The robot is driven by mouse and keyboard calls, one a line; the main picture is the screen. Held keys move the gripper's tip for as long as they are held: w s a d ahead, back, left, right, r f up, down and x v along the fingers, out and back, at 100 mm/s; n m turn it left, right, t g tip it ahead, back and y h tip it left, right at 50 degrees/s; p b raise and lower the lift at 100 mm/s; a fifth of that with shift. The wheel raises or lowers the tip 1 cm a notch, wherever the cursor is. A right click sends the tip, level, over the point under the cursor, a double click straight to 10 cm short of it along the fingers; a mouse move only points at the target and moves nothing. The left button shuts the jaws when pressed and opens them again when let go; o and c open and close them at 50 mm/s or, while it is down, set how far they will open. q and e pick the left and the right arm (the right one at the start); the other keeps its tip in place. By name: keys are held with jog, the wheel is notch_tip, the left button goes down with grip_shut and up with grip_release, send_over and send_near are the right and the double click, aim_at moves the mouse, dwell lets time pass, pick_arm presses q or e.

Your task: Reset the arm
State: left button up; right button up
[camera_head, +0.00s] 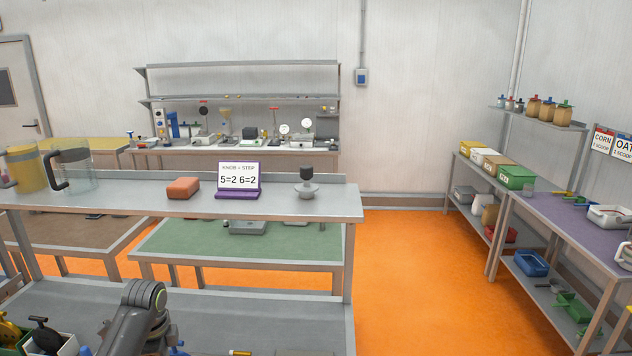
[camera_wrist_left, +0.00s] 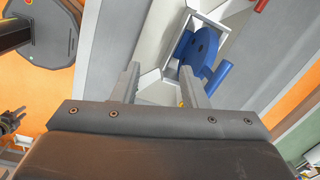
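My left gripper (camera_wrist_left: 160,82) shows in the left wrist view with its two grey fingers apart and nothing held between them. Beyond the right finger is a blue round part with a handle (camera_wrist_left: 205,48), in or over a pale box-like frame. In the head view a grey link of my arm rises at the bottom left, in front of the lower shelf; its gripper is not visible there.
A grey bench (camera_head: 330,204) in front carries a clear jug (camera_head: 78,172), an orange block (camera_head: 183,188), a sign (camera_head: 238,181) and a dark-knobbed weight (camera_head: 306,184). A bin of coloured parts (camera_head: 48,342) is at lower left. Orange floor (camera_head: 410,270) is clear at right.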

pick_arm(q)
jog(key=s+d+f+n, duration=0.1)
jog(key=s+f+n, duration=0.2)
jog(key=s, duration=0.4)
jog(key=s+d+f+n+t, duration=0.1)
jog(key=s+f+n, duration=0.1)
jog(key=s+f, duration=0.3)
jog(key=s+d+f+n, duration=0.1)
jog(key=s+f+n, duration=0.15)
jog(key=s, duration=0.55)
jog(key=s+d+r+n+t, duration=0.1)
jog(key=s+r+n, duration=0.25)
jog(key=s, duration=0.45)
jog(key=s+r+n+t, duration=0.15)
jog(key=s+n, duration=0.25)
jog(key=s, duration=0.4)
notch_tip(320, 180, down, 33)
jog(key=a+g+b, duration=0.1)
jog(key=g+b, duration=0.1)
jog(key=b, duration=0.6)
jog(key=s+f+b, duration=0.3)
jog(key=s+f, duration=0.4)
jog(key=f, duration=0.4)
jog(key=s+d+f+g+b, duration=0.1)
jog(key=s+f+b, duration=0.2)
jog(key=s+f, duration=0.5)
notch_tip(320, 180, down, 3)
jog(key=shift+s+r, duration=0.1)
jog(key=shift+s, duration=0.05)
